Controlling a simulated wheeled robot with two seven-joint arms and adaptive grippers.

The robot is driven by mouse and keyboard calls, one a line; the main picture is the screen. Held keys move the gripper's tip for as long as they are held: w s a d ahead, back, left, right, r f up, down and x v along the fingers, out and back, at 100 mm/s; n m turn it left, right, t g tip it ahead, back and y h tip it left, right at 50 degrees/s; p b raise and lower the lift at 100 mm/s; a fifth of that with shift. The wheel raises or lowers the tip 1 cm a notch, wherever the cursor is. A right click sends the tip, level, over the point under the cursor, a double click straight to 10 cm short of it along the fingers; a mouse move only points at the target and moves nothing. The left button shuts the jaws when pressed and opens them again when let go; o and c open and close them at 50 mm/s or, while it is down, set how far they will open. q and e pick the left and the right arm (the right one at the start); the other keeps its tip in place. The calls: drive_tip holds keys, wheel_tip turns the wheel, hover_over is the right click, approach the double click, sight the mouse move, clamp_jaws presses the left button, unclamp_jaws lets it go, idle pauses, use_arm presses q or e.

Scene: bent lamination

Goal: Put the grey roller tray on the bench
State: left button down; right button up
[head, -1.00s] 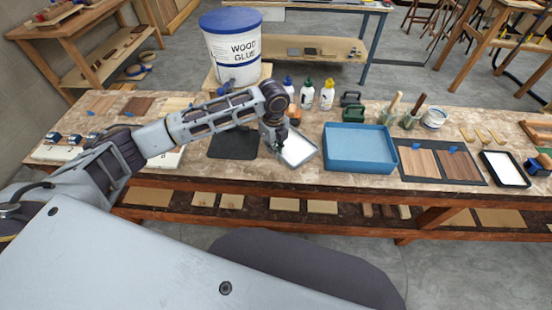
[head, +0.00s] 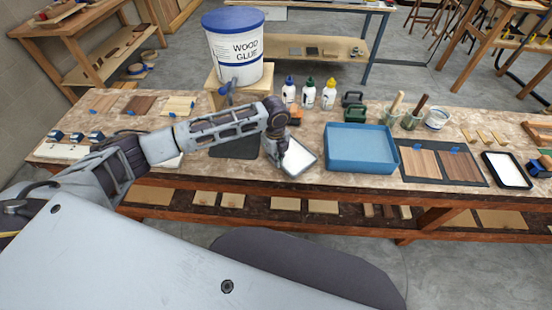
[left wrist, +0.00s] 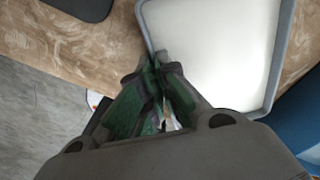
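The grey roller tray (head: 300,157), with a grey rim and a white inside, is at the front of the bench (head: 330,115), between a dark mat and a blue tray. My left gripper (head: 279,158) is at its left side. In the left wrist view, the fingertips (left wrist: 156,63) come together on the rim of the roller tray (left wrist: 215,45), near its left edge. Whether the tray's underside touches the bench is hard to tell. My right gripper is not in view.
The blue tray (head: 361,167) stands close to the right. The dark mat (head: 235,151) lies left, partly behind my arm. Glue bottles (head: 308,95) and a large wood glue bucket (head: 233,50) stand behind. Wood samples (head: 440,163) are further right.

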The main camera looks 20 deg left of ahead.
use_arm(q)
drive_tip(key=shift+f, duration=0.15)
drive_tip(key=c, duration=1.6)
unclamp_jaws()
drive_tip(key=shift+c, duration=0.2)
drive_tip(key=shift+r, duration=0.25)
wheel_tip(320, 180, up, 12)
drive_tip(key=shift+f, duration=0.2)
drive_tip(key=shift+s, duration=0.1)
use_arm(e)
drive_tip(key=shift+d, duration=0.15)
